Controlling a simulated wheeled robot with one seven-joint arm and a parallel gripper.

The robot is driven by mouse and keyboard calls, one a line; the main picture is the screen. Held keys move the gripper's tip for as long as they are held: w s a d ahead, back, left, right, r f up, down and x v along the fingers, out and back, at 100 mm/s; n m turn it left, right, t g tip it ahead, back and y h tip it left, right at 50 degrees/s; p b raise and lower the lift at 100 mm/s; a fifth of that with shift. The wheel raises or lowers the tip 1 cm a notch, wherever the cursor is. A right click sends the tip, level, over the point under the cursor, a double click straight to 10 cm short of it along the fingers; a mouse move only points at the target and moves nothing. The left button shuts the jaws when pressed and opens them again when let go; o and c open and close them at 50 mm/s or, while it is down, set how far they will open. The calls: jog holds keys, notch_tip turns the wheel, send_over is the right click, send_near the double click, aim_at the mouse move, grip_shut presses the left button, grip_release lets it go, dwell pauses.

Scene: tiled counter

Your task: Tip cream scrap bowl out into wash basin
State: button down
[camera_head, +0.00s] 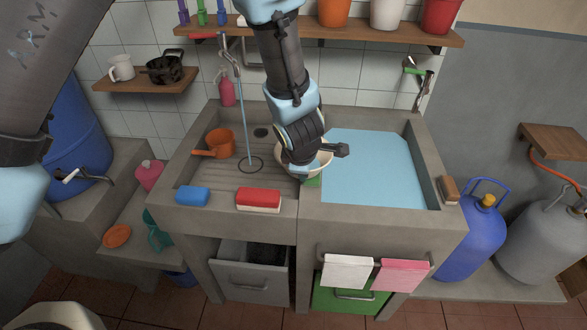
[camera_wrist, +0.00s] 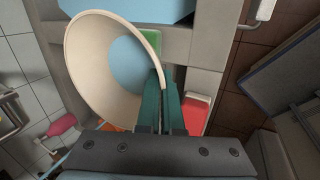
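The cream scrap bowl (camera_head: 283,163) is above the divider between the ribbed drainboard and the wash basin (camera_head: 424,160), which is full of pale blue water. My gripper (camera_head: 308,168) hangs from above at the bowl, which it partly hides. In the wrist view the bowl (camera_wrist: 88,70) shows its wide opening, with a pale blue patch at the bottom of its inside; I cannot tell what that patch is. The teal fingers of my gripper (camera_wrist: 164,90) are shut on the bowl's right rim. No scraps are visible in the bowl.
A green block (camera_head: 313,182) lies on the divider below the bowl. A red-and-white sponge (camera_head: 258,199) and a blue sponge (camera_head: 193,196) lie at the front edge. An orange pot (camera_head: 221,143) and a thin tap stream (camera_head: 244,120) are on the left. A brown brush (camera_head: 449,189) sits on the right rim.

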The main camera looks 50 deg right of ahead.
jog(key=shift+s+d, duration=0.1)
jog(key=shift+s, duration=0.3)
jog(key=shift+w, duration=0.35)
jog(key=shift+w+a+r+n+g+h, duration=0.15)
jog(key=shift+w+n+g, duration=0.1)
jog(key=shift+g, duration=0.15)
jog(key=shift+w+a+r+n+g+h, duration=0.15)
jog(key=shift+w+g, duration=0.1)
jog(key=shift+g, duration=0.15)
jog(key=shift+w+a+f+b, duration=0.1)
jog(key=shift+w+f+b, duration=0.3)
jog(key=shift+w+b, duration=0.3)
jog(key=shift+w+a+r+n+g+h+b, duration=0.3)
jog(key=shift+w+r+g+b, duration=0.2)
jog(key=shift+w+g+b, duration=0.6)
jog(key=shift+w+a+r+n+g+h+b, duration=0.2)
jog(key=shift+w+r+g+h+b, duration=0.25)
jog(key=shift+g+b, duration=0.75)
jog(key=shift+w+a+r+n+g+h+b, duration=0.25)
jog(key=shift+w+r+g+b, duration=0.4)
jog(key=shift+b, duration=0.85)
